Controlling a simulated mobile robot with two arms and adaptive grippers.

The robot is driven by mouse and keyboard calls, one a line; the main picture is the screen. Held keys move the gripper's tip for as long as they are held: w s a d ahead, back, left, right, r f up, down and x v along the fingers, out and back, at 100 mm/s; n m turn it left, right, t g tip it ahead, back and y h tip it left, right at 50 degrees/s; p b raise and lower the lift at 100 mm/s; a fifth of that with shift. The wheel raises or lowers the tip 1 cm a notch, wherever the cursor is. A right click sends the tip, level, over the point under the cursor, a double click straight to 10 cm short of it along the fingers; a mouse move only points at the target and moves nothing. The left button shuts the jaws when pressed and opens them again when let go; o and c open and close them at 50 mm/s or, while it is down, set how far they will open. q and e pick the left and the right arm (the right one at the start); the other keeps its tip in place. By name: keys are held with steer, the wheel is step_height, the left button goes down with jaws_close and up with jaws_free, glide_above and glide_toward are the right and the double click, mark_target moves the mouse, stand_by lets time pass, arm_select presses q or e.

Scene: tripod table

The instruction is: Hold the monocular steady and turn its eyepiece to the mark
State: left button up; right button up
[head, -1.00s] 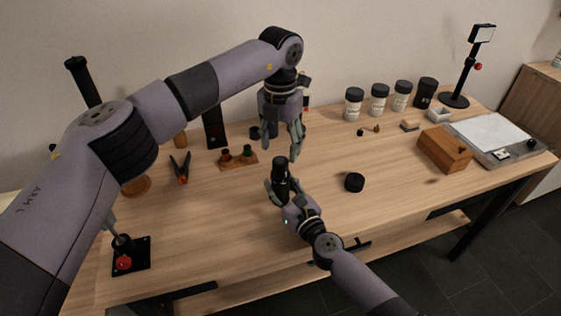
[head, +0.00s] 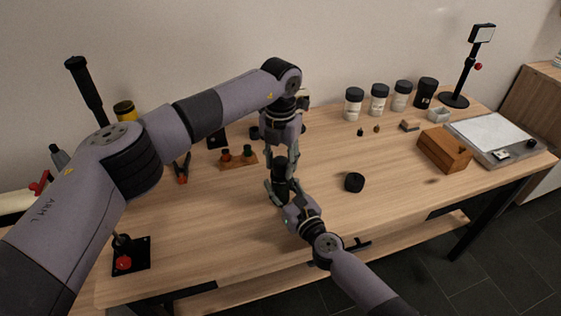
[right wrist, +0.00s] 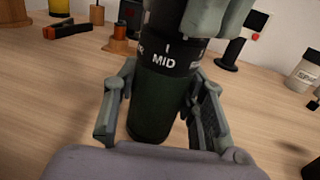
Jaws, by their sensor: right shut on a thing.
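The monocular (right wrist: 150,105) stands upright, with a dark green body and a black band lettered MID under a white line in the right wrist view. In the head view its dark top (head: 280,164) shows between my grippers. My right gripper (head: 279,190) is shut on the body, one finger on each side in the right wrist view (right wrist: 160,110). My left gripper (head: 281,160) points down from above, its fingers beside the eyepiece end. A grey finger of it covers part of the eyepiece in the right wrist view. Whether the fingers touch the eyepiece is unclear.
A black round cap (head: 354,182) lies to the right of the monocular. A wooden rack (head: 238,161) and a clamp (head: 182,169) stand behind left. Several jars line the back, and a wooden box (head: 444,149) sits at right.

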arm_select(q)
steer(key=c, duration=0.7)
steer(key=n, duration=0.3)
steer(key=shift+n, duration=2.1)
steer(key=o, duration=1.1)
steer(key=shift+o, duration=0.2)
